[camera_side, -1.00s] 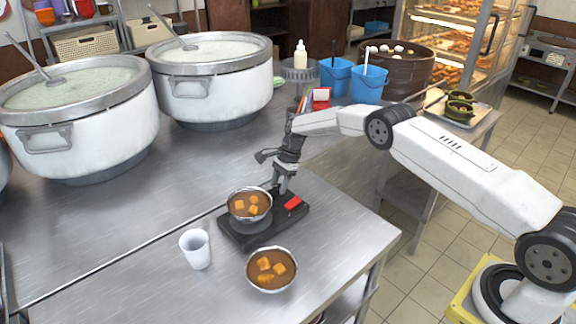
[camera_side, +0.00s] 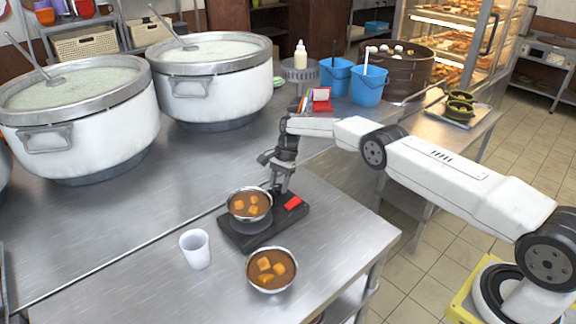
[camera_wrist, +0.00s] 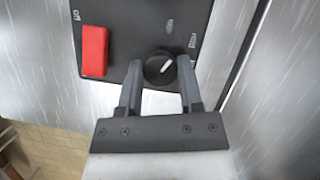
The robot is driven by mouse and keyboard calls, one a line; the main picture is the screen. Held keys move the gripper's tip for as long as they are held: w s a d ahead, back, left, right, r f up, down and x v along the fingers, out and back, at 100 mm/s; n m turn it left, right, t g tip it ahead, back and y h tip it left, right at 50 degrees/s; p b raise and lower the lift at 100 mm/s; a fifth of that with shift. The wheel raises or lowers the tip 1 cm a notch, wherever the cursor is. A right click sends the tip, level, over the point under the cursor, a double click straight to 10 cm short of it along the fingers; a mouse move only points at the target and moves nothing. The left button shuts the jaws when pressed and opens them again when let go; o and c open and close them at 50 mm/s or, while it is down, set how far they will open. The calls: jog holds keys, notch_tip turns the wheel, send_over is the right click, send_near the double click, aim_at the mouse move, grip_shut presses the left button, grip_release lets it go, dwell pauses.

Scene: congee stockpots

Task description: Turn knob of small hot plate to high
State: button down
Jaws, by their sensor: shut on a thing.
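The small hot plate (camera_side: 240,236) is a black slab on the steel table, with a bowl (camera_side: 249,204) of brown stew and orange cubes on its burner. It also shows in the wrist view (camera_wrist: 130,22). Its round black knob (camera_wrist: 160,68) has a white pointer mark, slanting toward the upper right in that view. My gripper (camera_wrist: 159,72) has its fingers on either side of the knob and is shut on it. In the side view, my gripper (camera_side: 281,188) points down at the plate's far edge, and the knob is hidden there.
A red block or switch (camera_side: 292,202) is on the plate near the knob, also in the wrist view (camera_wrist: 94,51). A white cup (camera_side: 196,249) and another stew bowl (camera_side: 271,269) stand in front. Two large pots (camera_side: 212,100) (camera_side: 78,140) stand behind.

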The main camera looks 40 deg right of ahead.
jog(key=shift+c, duration=1.2)
grip_release()
jog(key=v, duration=0.7)
jog(key=shift+d+r, duration=0.2)
jog(key=shift+r, duration=0.15)
